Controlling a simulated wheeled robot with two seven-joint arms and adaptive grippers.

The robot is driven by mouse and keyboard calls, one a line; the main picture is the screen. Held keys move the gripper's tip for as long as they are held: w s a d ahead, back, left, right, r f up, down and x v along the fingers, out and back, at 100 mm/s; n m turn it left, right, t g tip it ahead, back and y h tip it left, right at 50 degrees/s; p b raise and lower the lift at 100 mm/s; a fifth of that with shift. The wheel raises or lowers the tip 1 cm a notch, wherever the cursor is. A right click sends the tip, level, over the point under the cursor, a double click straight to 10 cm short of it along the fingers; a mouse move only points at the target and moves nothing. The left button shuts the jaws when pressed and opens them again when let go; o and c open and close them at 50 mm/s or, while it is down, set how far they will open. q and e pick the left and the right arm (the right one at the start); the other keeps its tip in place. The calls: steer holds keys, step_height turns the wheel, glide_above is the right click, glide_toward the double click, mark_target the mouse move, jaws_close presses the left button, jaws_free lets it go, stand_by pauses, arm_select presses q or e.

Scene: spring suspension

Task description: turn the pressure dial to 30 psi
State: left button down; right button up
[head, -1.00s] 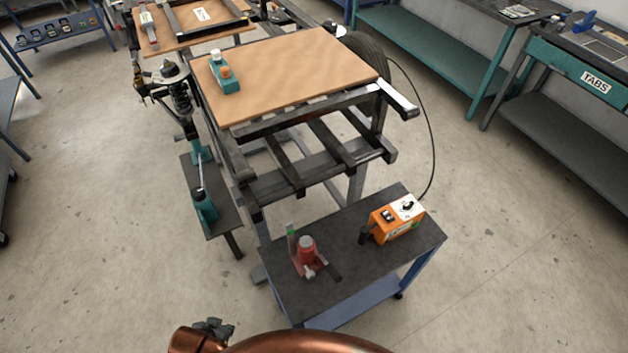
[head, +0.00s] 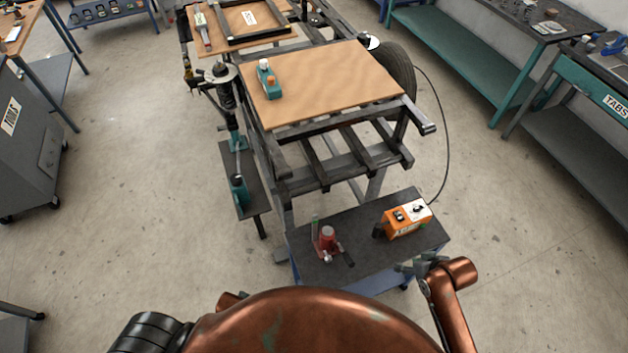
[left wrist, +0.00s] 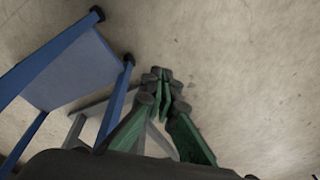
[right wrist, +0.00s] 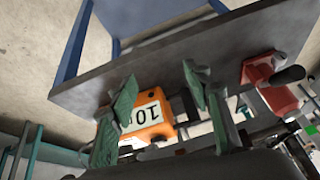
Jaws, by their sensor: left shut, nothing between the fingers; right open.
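An orange box (head: 408,228) with a white panel stands at the right end of the small dark cart top. The dial, a dark knob (head: 418,209), sits on the white panel; its setting is too small to read. In the right wrist view the box (right wrist: 154,138) appears between and beyond the fingers, with a white label that seems to read 10. My right gripper (right wrist: 163,92) is open and empty. In the head view it (head: 414,267) is at the cart's front right edge, short of the box. My left gripper (left wrist: 163,85) is shut and empty over the floor.
A red bottle jack (head: 327,243) stands on the cart top (head: 345,215), left of the box. A black hose runs up from the box toward the tire (head: 392,75). A metal frame with a wooden board (head: 330,85) stands behind the cart. Floor right of the cart is clear.

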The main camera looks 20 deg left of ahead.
steer(key=w+a+r+n, duration=0.1)
steer(key=w+a+r, duration=0.1)
steer(key=w, duration=0.5)
glide_toward(419, 207)
arm_select(q)
steer(key=s+f+g, duration=0.1)
steer(key=s+f, duration=1.9)
steer(key=shift+s+f+m+g+b, duration=0.2)
steer(key=shift+m+g+b, duration=0.1)
steer(key=shift+b, duration=0.15)
arm_select(e)
steer(key=shift+g+h, duration=0.3)
steer(key=shift+h, duration=0.1)
steer(key=x, duration=0.8)
steer(key=shift+w+a, duration=0.25)
steer(key=shift+a, duration=0.15)
steer(key=shift+c, duration=0.3)
